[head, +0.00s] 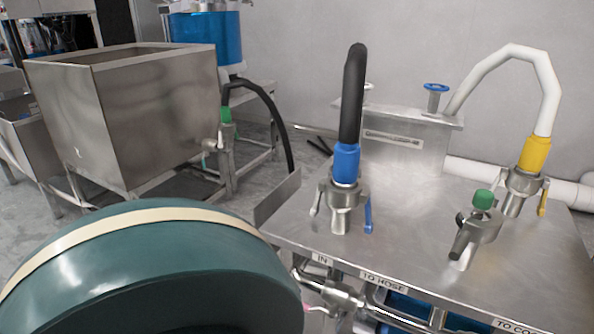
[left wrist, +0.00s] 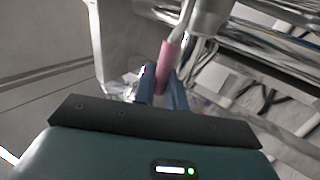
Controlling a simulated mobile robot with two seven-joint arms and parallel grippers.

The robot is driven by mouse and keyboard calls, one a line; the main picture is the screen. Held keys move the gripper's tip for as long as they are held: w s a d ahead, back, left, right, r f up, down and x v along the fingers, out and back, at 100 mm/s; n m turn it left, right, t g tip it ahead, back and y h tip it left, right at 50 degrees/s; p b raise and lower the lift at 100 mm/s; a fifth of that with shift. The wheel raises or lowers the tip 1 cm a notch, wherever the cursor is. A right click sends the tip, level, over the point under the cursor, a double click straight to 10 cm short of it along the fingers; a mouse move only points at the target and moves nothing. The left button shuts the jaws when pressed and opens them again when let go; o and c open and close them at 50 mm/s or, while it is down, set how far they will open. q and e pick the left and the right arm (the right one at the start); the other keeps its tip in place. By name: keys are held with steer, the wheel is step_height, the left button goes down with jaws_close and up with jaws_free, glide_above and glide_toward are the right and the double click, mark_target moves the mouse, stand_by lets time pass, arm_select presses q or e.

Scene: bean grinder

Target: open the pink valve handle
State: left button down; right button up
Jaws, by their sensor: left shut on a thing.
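The pink valve handle (left wrist: 164,66) shows in the left wrist view as a short pink sleeve on a metal lever. The lever runs up toward a metal pipe fitting. My left gripper (left wrist: 163,83) is shut on the pink handle, with one blue finger on each side of it. My teal arm hides the left gripper there. My right gripper is in neither view.
A steel table (head: 400,254) carries a blue-collared black hose (head: 347,165), a yellow-collared white hose (head: 531,153) and a green-capped fitting (head: 482,200). Pipes run under its front edge. A large steel bin (head: 125,115) stands at the left.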

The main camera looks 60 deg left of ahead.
arm_select(q)
steer(key=shift+f+n, duration=0.15)
steer(key=shift+n, duration=0.25)
steer(key=c, duration=1.5)
jaws_free()
